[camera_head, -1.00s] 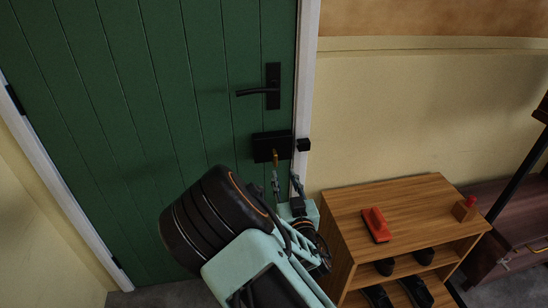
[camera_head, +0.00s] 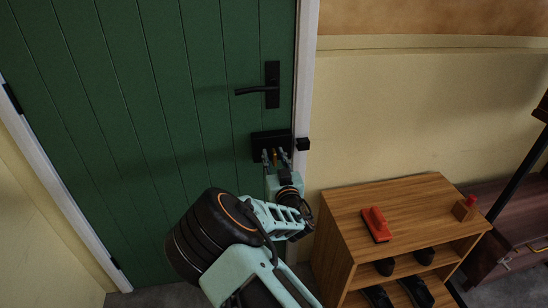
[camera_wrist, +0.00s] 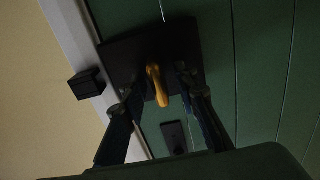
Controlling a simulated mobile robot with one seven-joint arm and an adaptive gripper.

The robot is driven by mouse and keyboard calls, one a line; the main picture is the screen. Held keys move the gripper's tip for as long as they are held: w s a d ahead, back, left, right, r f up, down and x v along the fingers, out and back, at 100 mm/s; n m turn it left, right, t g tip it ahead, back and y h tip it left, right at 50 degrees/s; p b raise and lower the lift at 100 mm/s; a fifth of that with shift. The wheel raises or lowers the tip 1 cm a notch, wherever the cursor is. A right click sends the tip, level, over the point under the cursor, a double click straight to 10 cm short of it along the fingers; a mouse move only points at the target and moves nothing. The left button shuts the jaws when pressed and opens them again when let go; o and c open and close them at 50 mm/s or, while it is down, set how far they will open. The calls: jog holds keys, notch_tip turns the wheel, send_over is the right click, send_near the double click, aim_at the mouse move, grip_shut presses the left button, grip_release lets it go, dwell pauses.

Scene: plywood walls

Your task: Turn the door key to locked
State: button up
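The brass key (camera_head: 275,153) sticks out of a black lock box (camera_head: 265,139) on the green door, below the black handle. The wrist view shows the key (camera_wrist: 156,85) with its bow hanging slightly tilted, in front of the black lock plate (camera_wrist: 120,58). My gripper (camera_head: 275,157) is at the lock, with one finger on each side of the key. In the wrist view my gripper (camera_wrist: 160,97) is open, with a visible gap between the key and each finger. The depth of the fingertips relative to the key is hard to tell.
The black door handle (camera_head: 271,85) is above the lock. A small black block (camera_head: 303,144) sits at the white door frame (camera_head: 305,75). A wooden shoe rack (camera_head: 345,210) stands at right, bearing a red-topped brush (camera_head: 376,224) and holding dark shoes.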

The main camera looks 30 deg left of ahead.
jog(key=shift+c, duration=0.5)
grip_shut()
jog(key=shift+f+n+b, duration=0.1)
jog(key=shift+n+b, duration=0.2)
jog(key=shift+b, duration=0.45)
jog(key=n+b, duration=0.1)
jog(key=b, duration=0.1)
jog(key=shift+n+b, duration=0.3)
jog(key=n+b, duration=0.3)
jog(key=n, duration=0.1)
jog(key=n+b, duration=0.2)
jog(key=n, duration=0.1)
jog(key=n+b, duration=0.2)
jog(key=n, duration=0.1)
jog(key=shift+s+a+f+n, duration=0.15)
jog(key=shift+a+n, duration=0.05)
jog(key=shift+n, duration=0.1)
jog(key=n+b, duration=0.2)
jog(key=n, duration=0.3)
